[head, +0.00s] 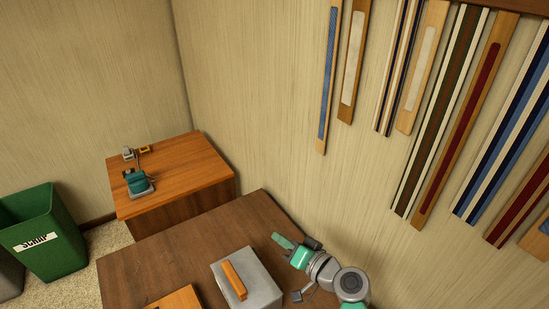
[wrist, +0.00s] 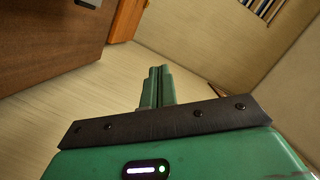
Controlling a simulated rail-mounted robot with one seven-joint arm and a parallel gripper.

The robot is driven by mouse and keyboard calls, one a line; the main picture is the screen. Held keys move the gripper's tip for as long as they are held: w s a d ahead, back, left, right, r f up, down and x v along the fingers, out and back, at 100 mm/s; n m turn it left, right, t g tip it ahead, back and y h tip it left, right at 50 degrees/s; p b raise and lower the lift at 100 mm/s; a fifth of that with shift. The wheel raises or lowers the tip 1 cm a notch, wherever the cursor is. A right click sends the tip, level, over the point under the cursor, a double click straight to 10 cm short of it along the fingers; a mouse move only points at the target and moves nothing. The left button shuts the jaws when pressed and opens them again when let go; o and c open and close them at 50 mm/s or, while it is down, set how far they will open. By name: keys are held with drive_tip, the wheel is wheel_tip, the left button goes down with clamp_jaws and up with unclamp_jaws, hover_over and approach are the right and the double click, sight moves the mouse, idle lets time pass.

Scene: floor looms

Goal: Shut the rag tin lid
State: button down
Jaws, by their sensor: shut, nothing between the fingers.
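A grey metal box (head: 262,287) with an orange bar handle (head: 233,280) on its top face stands on the dark wooden table; it seems to be the rag tin. Its top looks flat over the body, but its lower part is cut off by the picture edge, so I cannot tell whether the lid is fully down. My gripper (head: 276,237) is just beyond the box, to its upper right, apart from it in the picture. In the wrist view its green fingers (wrist: 160,72) are together with nothing between them.
The dark table (head: 150,262) has bare room left of the box. An orange wooden piece (head: 180,299) lies at the near edge. A lower cabinet (head: 185,165) bears a teal device (head: 139,184). A green scrap bin (head: 40,225) stands left. Woven strips (head: 440,120) hang on the wall.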

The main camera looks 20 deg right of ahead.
drive_tip(key=p+v, duration=0.1)
drive_tip(key=v, duration=0.7)
drive_tip(key=a+r+n+h+p, duration=0.1)
drive_tip(key=a+r+p, duration=0.2)
drive_tip(key=r, duration=0.6)
drive_tip(key=w+a+r+n+t+h+p, duration=0.1)
drive_tip(key=a+r+p, duration=0.2)
drive_tip(key=r, duration=0.6)
drive_tip(key=w+a+r+n+p, duration=0.1)
drive_tip(key=a+r+n+p, duration=0.1)
drive_tip(key=r, duration=0.7)
drive_tip(key=shift+w+a+h+p, duration=0.25)
drive_tip(key=shift+a+h+p, duration=0.15)
drive_tip(key=shift+a+p, duration=0.45)
drive_tip(key=shift+d, duration=0.2)
drive_tip(key=s+a+r+t+h, duration=0.1)
drive_tip(key=s+a+r+t, duration=0.2)
drive_tip(key=s+r, duration=0.45)
drive_tip(key=s+a+r+n+t+h, duration=0.1)
drive_tip(key=s+a+r+t+h, duration=0.2)
drive_tip(key=r, duration=0.8)
drive_tip(key=s+a+r+t, duration=0.35)
drive_tip(key=s+r, duration=0.35)
drive_tip(key=r, duration=0.3)
wheel_tip(320, 180, up, 16)
drive_tip(key=s+p, duration=0.1)
drive_tip(key=p, duration=1.4)
drive_tip(key=shift+a+p, duration=0.4)
drive_tip(key=shift+a, duration=0.05)
